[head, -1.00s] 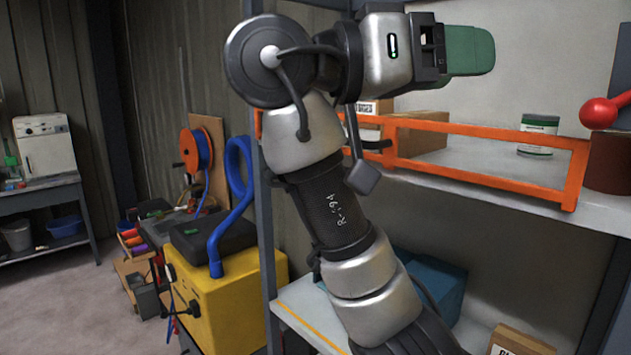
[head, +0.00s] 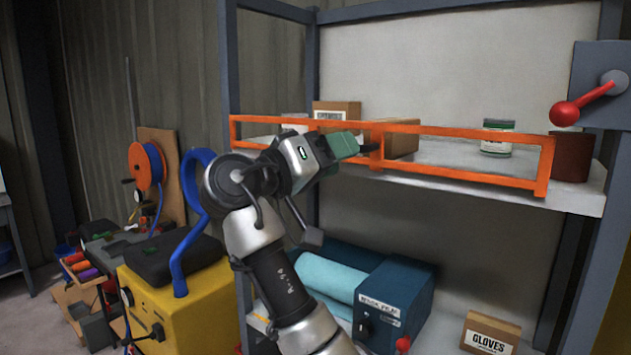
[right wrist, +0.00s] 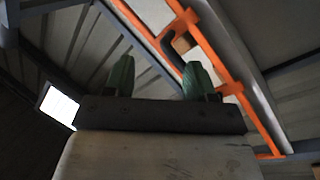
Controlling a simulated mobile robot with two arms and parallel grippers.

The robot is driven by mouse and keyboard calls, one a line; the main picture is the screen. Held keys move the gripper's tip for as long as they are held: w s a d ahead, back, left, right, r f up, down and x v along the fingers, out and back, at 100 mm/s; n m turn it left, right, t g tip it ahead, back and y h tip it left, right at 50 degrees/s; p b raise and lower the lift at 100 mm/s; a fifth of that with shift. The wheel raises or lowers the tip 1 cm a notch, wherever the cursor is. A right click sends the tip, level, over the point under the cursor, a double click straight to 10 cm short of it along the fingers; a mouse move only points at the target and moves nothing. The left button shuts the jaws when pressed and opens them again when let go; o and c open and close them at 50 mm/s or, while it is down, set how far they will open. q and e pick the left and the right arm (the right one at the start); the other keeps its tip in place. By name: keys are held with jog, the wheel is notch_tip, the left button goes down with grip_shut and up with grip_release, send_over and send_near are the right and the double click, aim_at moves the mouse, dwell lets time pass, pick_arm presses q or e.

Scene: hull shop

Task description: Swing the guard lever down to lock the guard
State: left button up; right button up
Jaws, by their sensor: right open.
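The guard lever (head: 594,92) is a red arm with a red ball knob, mounted on a grey plate (head: 595,65) at the right. It points left and slightly down from its round pivot. The orange guard (head: 463,132) is a rail frame across the front of the upper shelf; it also shows in the right wrist view (right wrist: 207,38). My right gripper (head: 352,145) has green fingers and is in front of the guard's left half, well left of the lever. In the right wrist view its fingers (right wrist: 158,80) are apart with nothing between them. My left gripper is out of view.
Behind the guard stand cardboard boxes (head: 400,137), a white-and-green tub (head: 497,137) and a dark red can (head: 572,157). The lower shelf holds a blue case (head: 395,300) and a gloves box (head: 490,333). A yellow machine (head: 185,295) with a blue hose stands left.

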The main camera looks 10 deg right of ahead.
jog(key=shift+w+a+f+n+t+y, duration=0.15)
jog(key=shift+w+f+n+t+y, duration=0.15)
jog(key=shift+w+f+n, duration=0.45)
jog(key=shift+w+a+f+n+t+y, duration=0.2)
jog(key=shift+w+f+n+t, duration=0.2)
jog(key=shift+w+f, duration=0.7)
jog(key=shift+s+d+f, duration=0.1)
jog(key=shift+s+f, duration=0.15)
jog(key=shift+s, duration=0.1)
